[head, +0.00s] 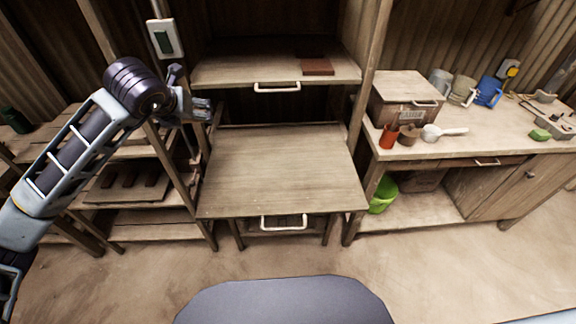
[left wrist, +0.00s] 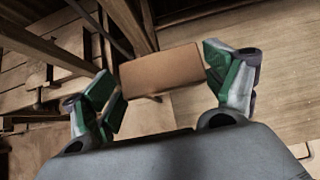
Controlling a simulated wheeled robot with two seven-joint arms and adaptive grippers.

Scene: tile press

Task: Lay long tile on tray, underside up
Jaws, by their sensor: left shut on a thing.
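My left gripper (head: 196,106) is raised beside the left post of the central press, above and left of its lower board. In the left wrist view the gripper (left wrist: 165,84) is shut on an orange-brown tile (left wrist: 162,66), gripped at its two ends between green pads. The face toward that camera looks plain and flat; I cannot tell which side it is. The held tile is not clear in the head view. A dark tray (head: 125,197) with several dark brown strips lies on the left rack. My right gripper is not in view.
The press's lower board (head: 280,165) is bare. A reddish-brown tile (head: 317,66) lies on its upper shelf (head: 230,72). The right bench (head: 470,150) holds a wooden box (head: 405,100), cups and a white scoop (head: 440,132). Wooden rack posts stand close to my left arm.

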